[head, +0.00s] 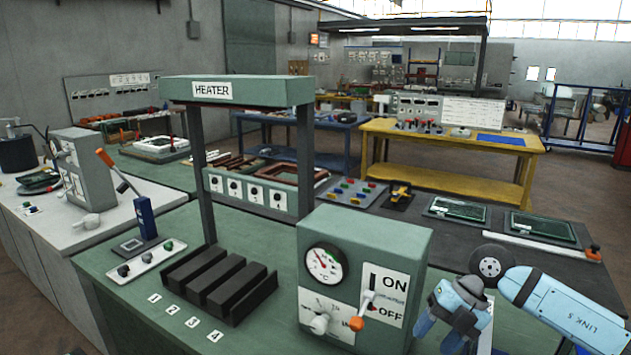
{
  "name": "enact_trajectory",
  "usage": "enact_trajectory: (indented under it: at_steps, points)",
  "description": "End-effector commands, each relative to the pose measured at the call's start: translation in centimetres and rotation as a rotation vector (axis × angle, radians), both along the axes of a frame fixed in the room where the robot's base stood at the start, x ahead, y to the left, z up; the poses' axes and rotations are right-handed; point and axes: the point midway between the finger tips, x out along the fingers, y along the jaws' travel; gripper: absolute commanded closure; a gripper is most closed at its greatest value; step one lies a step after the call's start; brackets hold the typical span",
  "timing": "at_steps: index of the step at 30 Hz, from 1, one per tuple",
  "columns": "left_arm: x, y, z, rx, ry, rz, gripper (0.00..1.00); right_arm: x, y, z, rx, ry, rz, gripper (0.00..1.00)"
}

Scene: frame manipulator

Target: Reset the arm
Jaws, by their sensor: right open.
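My right gripper (437,335) shows at the lower right, at the end of my light blue right arm. Its jaws are open and point down, with nothing seen between them. It is just right of the green control box (385,243), in front of the dark table. I cannot tell whether it touches the box. The box carries a round gauge (325,264), a white knob and an orange-tipped lever (360,316) beside an ON/OFF label. My left gripper is not in view.
The heater frame (238,92) stands on the green bench, with dark slotted blocks (218,282) under it. Circuit boards (457,210) and a black wheel-like disc (490,266) are near my right arm. A yellow workbench (450,137) stands behind, with open floor at the right.

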Motion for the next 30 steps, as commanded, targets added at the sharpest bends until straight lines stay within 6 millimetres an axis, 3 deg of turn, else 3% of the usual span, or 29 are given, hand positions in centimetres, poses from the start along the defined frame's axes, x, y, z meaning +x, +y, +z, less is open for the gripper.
enact_trajectory:
  at_steps: [1, 3, 6, 9, 12, 17, 22, 26, 30]
  points:
    - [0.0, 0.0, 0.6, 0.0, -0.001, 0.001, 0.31, -1.7, 3.3, -0.8, 0.158, 0.028, 0.027, 0.47]
    - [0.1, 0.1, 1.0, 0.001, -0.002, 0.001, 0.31, -3.4, 7.1, -1.0, 0.374, 0.044, 0.034, 0.47]
    - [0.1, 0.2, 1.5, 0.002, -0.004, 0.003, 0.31, -5.4, 11.2, -0.4, 0.669, 0.066, -0.02, 0.47]
    - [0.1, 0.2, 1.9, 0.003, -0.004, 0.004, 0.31, -6.6, 13.6, 0.4, 0.935, 0.086, -0.144, 0.47]
    - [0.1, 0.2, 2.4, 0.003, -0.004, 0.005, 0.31, -7.0, 14.5, 0.8, 1.157, 0.104, -0.336, 0.47]
    - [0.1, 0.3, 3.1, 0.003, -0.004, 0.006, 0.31, -7.0, 13.2, -0.9, 1.384, 0.142, -0.754, 0.47]
    - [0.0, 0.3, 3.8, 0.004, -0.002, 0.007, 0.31, -8.5, 9.6, -6.6, 1.41, 0.217, -1.287, 0.47]
    - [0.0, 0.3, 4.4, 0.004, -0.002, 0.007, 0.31, -12.2, 6.7, -12.8, 1.28, 0.315, -1.682, 0.47]
    - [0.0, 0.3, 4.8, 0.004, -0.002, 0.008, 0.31, -17.8, 4.7, -18.5, 1.072, 0.438, -1.984, 0.47]
